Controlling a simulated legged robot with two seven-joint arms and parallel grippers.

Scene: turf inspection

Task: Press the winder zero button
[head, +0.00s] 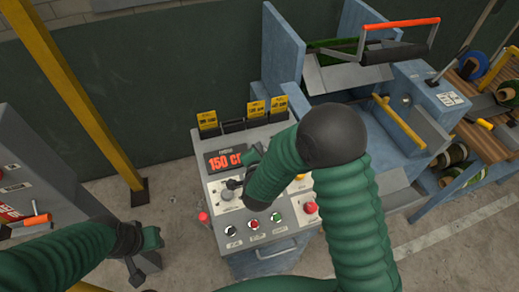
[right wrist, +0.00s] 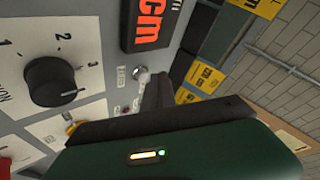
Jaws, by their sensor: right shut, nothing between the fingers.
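The control panel (head: 213,178) of the winder stands in the middle of the head view, with a red "150 cm" display (head: 226,160). My right gripper (head: 236,184) is shut and empty, low over the panel below the display. In the right wrist view its dark fingers (right wrist: 158,92) point at a small pale metallic control (right wrist: 139,76) with a little label beside it. Whether they touch it I cannot tell. The label is too small to read, so I cannot tell which control is the zero button. My left gripper (head: 140,266) hangs at lower left, away from the panel; its jaw state is unclear.
A black numbered knob (right wrist: 50,81) sits beside the fingers. Black (head: 231,231), red (head: 254,224) and green (head: 276,217) buttons line the panel's front, with a red mushroom button (head: 310,208) at right. Yellow cards (head: 207,119) stand behind. A yellow post (head: 85,95) rises at left.

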